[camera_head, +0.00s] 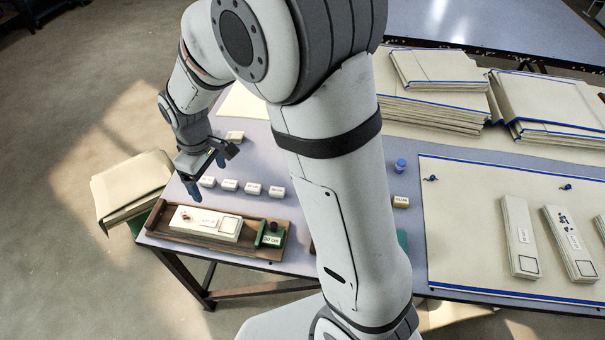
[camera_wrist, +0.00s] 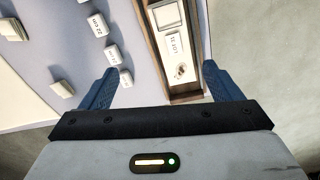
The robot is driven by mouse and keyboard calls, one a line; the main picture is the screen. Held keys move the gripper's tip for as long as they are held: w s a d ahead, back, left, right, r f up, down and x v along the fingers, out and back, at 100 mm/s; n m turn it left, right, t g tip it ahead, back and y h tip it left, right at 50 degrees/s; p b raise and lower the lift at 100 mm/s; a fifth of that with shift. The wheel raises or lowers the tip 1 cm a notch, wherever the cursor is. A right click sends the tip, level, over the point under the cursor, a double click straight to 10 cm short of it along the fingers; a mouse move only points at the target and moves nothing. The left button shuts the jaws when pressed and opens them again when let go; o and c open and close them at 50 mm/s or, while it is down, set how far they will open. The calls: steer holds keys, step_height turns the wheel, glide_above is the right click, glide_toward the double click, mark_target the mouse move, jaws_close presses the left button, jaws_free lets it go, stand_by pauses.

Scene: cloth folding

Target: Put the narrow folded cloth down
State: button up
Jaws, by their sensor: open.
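A narrow folded cloth (camera_head: 205,222), cream with a printed square and dark marks, lies flat in a brown wooden tray (camera_head: 262,251) at the table's left front corner. It also shows in the wrist view (camera_wrist: 175,40), beyond my fingers. My gripper (camera_head: 208,176) is above the table, just behind the tray and higher than the cloth. In the wrist view my gripper's two blue fingers (camera_wrist: 156,84) are spread wide with nothing between them. The cloth is apart from the fingers.
Small white labelled blocks (camera_head: 230,185) stand in a row behind the tray. A green block (camera_head: 270,235) sits at the tray's right end. Folded cloths lie on a mat (camera_head: 470,275) at the right, with stacks (camera_head: 435,95) behind. A cloth-topped box (camera_head: 130,185) stands left of the table.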

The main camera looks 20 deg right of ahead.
steer(key=s+d+r+m+t, duration=0.1)
steer(key=s+d+r+m, duration=0.4)
steer(key=s+d, duration=0.3)
steer(key=s+d+r+m+t, duration=0.1)
steer(key=s+d+r+m, duration=0.3)
steer(key=s+d+r, duration=0.2)
steer(key=s+d, duration=0.2)
steer(key=d, duration=0.2)
steer(key=shift+s+m, duration=0.25)
steer(key=shift+m, duration=0.15)
steer(key=shift+f, duration=0.1)
